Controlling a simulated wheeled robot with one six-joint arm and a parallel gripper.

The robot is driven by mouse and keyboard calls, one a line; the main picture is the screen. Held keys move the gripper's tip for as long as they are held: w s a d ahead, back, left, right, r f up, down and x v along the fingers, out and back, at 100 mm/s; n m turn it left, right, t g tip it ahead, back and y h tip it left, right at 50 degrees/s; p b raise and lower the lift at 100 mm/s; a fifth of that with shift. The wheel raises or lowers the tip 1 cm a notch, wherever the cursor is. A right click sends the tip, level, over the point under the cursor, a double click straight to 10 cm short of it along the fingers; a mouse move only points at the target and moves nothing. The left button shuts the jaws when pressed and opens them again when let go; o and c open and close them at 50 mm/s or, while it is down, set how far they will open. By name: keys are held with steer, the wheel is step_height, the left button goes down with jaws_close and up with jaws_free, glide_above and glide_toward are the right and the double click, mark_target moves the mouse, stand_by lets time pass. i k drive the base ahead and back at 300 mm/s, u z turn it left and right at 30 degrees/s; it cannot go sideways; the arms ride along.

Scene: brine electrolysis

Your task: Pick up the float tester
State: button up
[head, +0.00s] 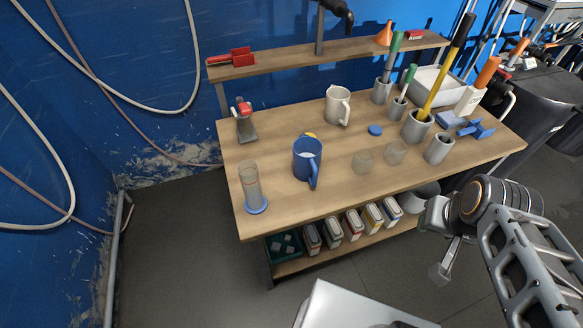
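Nothing in the head view is plainly a float tester. A tall clear cylinder with a blue base (252,187) stands upright at the front left of the wooden table (300,205). I cannot tell whether a float is inside it. My gripper (440,268) hangs off the table's front right side, well apart from the cylinder. It is seen from the side, and its opening is unclear. No object shows in it.
A blue jug (307,160) stands right of the cylinder, with a white jug (337,105) behind. Clear beakers (363,160) stand mid-table. Grey pots (416,127) with tall tools crowd the right. A red-topped device (245,121) stands back left. A shelf (325,60) runs behind.

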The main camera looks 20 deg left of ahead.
mark_target(472, 94)
steer(key=u, duration=0.2)
steer(key=i, duration=0.4)
steer(key=u, duration=1.3)
steer(key=k, duration=0.4)
steer(key=z, duration=0.65)
steer(key=i, duration=0.3)
steer(key=z, duration=2.5)
steer(key=i, duration=0.75)
